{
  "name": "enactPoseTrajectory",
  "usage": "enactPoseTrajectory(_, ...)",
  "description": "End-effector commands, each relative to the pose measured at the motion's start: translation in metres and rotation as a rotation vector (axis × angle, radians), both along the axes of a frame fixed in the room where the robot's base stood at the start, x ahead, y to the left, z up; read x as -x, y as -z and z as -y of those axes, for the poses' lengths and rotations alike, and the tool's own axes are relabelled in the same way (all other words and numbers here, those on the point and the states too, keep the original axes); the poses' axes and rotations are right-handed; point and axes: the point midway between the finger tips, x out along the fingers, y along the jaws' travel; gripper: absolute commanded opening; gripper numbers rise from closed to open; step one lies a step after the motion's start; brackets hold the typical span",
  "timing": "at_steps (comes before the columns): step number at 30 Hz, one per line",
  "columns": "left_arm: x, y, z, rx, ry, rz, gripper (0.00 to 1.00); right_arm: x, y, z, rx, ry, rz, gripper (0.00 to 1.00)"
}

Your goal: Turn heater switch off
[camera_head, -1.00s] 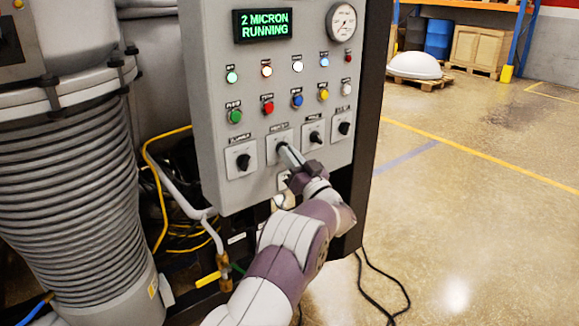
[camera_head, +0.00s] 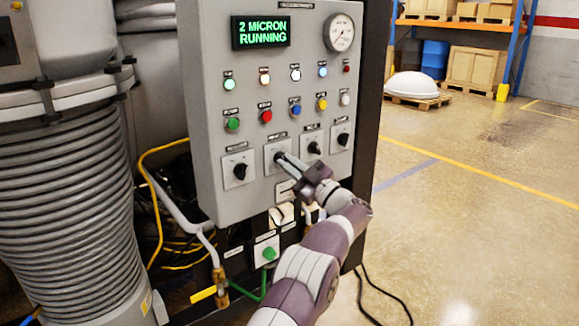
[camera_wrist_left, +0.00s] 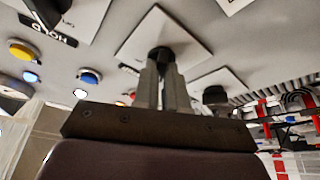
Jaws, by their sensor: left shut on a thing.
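The heater switch (camera_head: 270,163) appears to be the second black knob from the left in the row of rotary switches, on a square light plate; its label is too small to read surely. My left gripper (camera_head: 285,160) is shut on this knob, its fingers reaching in from the lower right. In the left wrist view, the knob (camera_wrist_left: 159,54) shows between the tips of the gripper (camera_wrist_left: 162,76), in front of its plate. The fingers hide much of the knob in the head view, so its exact angle is unclear. My right gripper is not in view.
Other rotary switches (camera_head: 239,171) (camera_head: 314,148) sit close on both sides. Coloured buttons (camera_head: 266,116), a gauge (camera_head: 340,32) and a display (camera_head: 261,31) reading "2 MICRON RUNNING" are above. A green button (camera_head: 269,253) is below the panel. Open floor (camera_head: 470,220) lies right.

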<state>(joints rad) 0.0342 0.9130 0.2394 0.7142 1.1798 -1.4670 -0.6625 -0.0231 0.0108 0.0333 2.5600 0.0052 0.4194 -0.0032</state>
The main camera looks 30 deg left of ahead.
Motion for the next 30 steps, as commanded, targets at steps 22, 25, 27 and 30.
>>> enactPoseTrajectory(22, 0.0, 0.0, 0.0, 0.008, 0.0, 0.019, 0.37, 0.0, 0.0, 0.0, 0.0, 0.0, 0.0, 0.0)
enactPoseTrajectory(25, 0.0, 0.0, 0.0, 0.008, 0.0, 0.019, 0.37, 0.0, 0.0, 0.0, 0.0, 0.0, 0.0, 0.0)
enactPoseTrajectory(27, 0.0, 0.001, 0.002, 0.008, 0.001, 0.019, 0.37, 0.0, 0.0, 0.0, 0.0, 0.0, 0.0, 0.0)
enactPoseTrajectory(30, 0.001, 0.005, 0.013, 0.008, 0.003, 0.016, 0.37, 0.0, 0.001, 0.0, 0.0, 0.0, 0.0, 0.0)
